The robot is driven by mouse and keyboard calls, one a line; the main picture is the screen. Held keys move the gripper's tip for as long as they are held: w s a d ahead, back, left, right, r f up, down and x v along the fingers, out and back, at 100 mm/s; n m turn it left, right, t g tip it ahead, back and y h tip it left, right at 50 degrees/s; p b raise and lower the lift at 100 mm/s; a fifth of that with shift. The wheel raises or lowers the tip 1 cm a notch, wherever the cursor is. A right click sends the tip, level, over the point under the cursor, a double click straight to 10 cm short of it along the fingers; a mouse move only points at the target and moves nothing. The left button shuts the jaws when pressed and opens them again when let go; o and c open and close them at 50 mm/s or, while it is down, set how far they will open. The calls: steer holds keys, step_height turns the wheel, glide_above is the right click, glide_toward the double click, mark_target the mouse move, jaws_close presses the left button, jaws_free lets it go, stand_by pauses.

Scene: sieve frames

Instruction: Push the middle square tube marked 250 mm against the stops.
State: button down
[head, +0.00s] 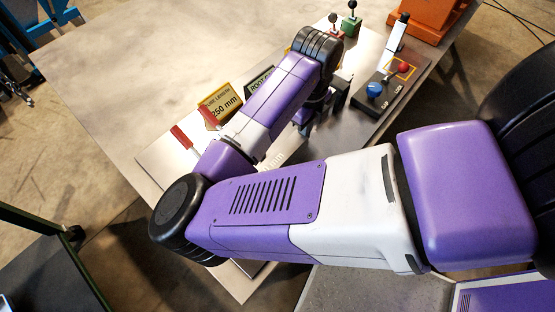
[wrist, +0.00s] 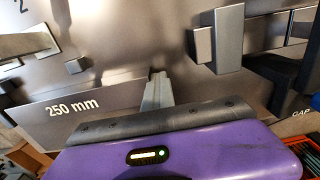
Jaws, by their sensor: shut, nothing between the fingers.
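My gripper (wrist: 157,92) is shut and empty in the wrist view, its grey fingers together over the grey plate. The lettering "250 mm" (wrist: 73,107) lies to its left. A grey square-sided block (wrist: 229,40) stands up and to the right, apart from the fingers, with a smaller block (wrist: 203,45) beside it. A light bar (wrist: 27,46) lies at the upper left, near a small dark block (wrist: 77,66). I cannot tell which piece is the middle tube, nor whether any tube touches a stop. In the head view my arm hides most of the work area.
A yellow "250 mm" sign (head: 221,104) and a dark sign (head: 261,82) stand beside my arm, near red handles (head: 182,137). A control box (head: 378,97) with a blue and a red knob is to the right. The table's upper left (head: 120,70) is bare.

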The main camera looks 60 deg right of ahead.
mark_target(297, 139)
steer(key=shift+w+a+b, duration=0.25)
steer(key=shift+a, duration=0.6)
steer(key=shift+w+a+b, duration=0.2)
steer(key=shift+a, duration=0.65)
steer(key=shift+d, duration=0.15)
stand_by(0.3)
steer(key=shift+s+d, duration=0.2)
steer(key=shift+d, duration=0.3)
steer(key=shift+r, duration=0.15)
step_height(297, 139, up, 7)
steer(key=p, duration=0.6)
